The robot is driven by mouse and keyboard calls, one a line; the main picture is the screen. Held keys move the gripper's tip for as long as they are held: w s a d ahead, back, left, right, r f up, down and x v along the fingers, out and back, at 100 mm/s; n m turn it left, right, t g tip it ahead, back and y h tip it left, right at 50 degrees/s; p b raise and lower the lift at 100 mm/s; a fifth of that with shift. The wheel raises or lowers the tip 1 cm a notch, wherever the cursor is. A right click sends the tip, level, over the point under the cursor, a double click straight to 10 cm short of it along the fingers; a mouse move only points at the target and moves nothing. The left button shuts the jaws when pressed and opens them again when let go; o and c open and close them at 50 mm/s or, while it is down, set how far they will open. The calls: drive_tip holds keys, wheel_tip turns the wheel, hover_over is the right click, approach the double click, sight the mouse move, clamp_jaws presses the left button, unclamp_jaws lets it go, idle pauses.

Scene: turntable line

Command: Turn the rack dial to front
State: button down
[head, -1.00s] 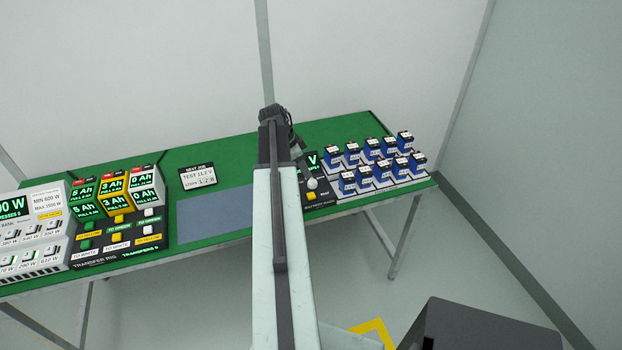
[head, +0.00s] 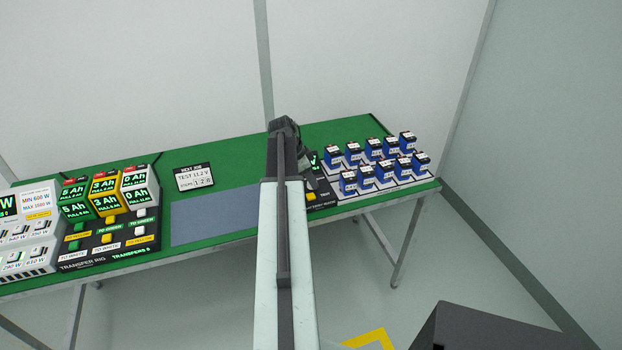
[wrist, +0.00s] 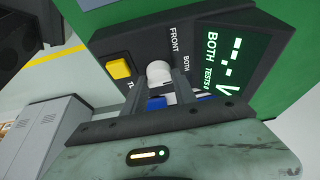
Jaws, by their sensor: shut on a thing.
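The rack dial is a white round knob (wrist: 157,71) on a dark panel (wrist: 140,112) in the wrist view. The words FRONT and BOTH are printed beside it. The panel's screen (wrist: 226,65) reads BOTH, with dashes before a V. My gripper (wrist: 169,84) is shut on the dial; its fingers hide part of the knob. Which way the knob points cannot be told. In the head view my gripper (head: 312,182) is over the panel, and the dial is hidden there.
A yellow button (wrist: 118,68) sits close beside the dial. Several blue batteries (head: 348,182) stand in a rack right of the panel. A grey mat (head: 212,217), a job card (head: 194,177) and a transfer rig (head: 110,241) are to the left on the green table.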

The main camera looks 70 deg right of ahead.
drive_tip(key=shift+a+n+t+h, duration=0.1)
drive_tip(key=shift+n+t+h, duration=0.2)
drive_tip(key=shift+n, duration=0.7)
drive_tip(key=shift+a+n+t+h, duration=0.1)
drive_tip(key=shift+n+t+h, duration=0.15)
drive_tip(key=shift+n, duration=0.75)
drive_tip(key=n+t, duration=0.1)
drive_tip(key=n, duration=0.2)
drive_tip(key=n+t, duration=0.1)
drive_tip(key=n, duration=0.2)
drive_tip(key=shift+s+h, duration=0.15)
drive_tip(key=shift+h, duration=0.1)
drive_tip(key=shift+a, duration=0.1)
drive_tip(key=c, duration=1.3)
unclamp_jaws()
drive_tip(key=shift+f, duration=0.1)
